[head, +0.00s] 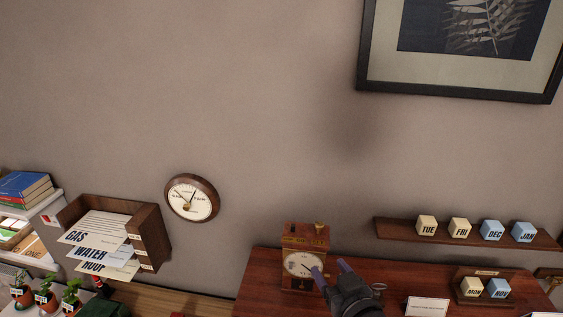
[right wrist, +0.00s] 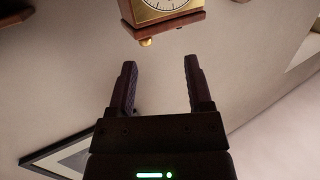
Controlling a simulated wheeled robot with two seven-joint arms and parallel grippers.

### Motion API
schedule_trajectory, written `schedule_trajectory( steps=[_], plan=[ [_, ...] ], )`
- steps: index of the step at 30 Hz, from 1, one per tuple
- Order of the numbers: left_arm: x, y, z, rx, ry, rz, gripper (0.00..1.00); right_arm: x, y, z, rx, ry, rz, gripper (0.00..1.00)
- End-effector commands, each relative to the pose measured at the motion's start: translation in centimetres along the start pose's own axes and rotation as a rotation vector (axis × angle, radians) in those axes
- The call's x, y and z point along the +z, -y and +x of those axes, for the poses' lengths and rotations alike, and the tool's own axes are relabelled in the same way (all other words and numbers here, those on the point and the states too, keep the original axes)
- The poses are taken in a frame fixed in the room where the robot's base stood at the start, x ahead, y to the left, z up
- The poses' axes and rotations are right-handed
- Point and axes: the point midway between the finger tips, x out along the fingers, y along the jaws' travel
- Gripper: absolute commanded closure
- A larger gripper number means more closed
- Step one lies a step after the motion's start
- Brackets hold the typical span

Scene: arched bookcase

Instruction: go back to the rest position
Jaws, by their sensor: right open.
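My right gripper (head: 331,274) is at the bottom of the head view, in front of the wooden clock and a little to its right. In the right wrist view the two fingers of my right gripper (right wrist: 157,85) stand apart with nothing between them. The wooden clock (head: 305,239) with a white dial stands on the dark wooden top. Part of the clock also shows in the right wrist view (right wrist: 172,25), beyond the fingertips and apart from them. My left gripper is not in the head view.
A wall shelf (head: 395,230) holds several lettered cubes. A stand (head: 513,301) with two cubes and a white card (head: 427,307) are at right. A letter holder (head: 150,237), round dial (head: 192,198) and plants (head: 45,299) are at left. The wall (head: 250,90) above is largely bare.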

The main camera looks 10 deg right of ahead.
Motion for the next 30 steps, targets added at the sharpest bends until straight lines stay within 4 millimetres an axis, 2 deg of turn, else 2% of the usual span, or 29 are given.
schedule_trajectory(
  steps=[3,7,12,17,19,26,29,30],
  plan=[
    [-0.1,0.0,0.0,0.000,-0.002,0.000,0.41,3.8,3.1,-3.8,-0.087,0.274,-0.017,0.35],
    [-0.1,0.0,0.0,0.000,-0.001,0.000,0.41,7.0,4.6,-8.8,-0.105,0.565,-0.027,0.35],
    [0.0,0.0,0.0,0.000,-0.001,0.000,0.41,9.1,5.0,-15.4,-0.053,0.877,-0.024,0.35],
    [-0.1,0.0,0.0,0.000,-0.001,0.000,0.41,9.6,4.6,-21.9,0.045,1.137,0.000,0.35],
    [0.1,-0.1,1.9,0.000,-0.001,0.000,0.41,13.3,4.6,-21.2,0.048,1.159,0.000,0.35],
    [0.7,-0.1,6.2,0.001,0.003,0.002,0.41,23.8,4.7,-19.4,0.038,1.195,-0.005,0.35],
    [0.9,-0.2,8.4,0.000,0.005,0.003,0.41,29.3,4.7,-19.1,0.033,1.216,-0.007,0.35],
    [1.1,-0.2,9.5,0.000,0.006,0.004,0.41,31.8,4.8,-19.1,0.031,1.225,-0.009,0.35]
  ],
)
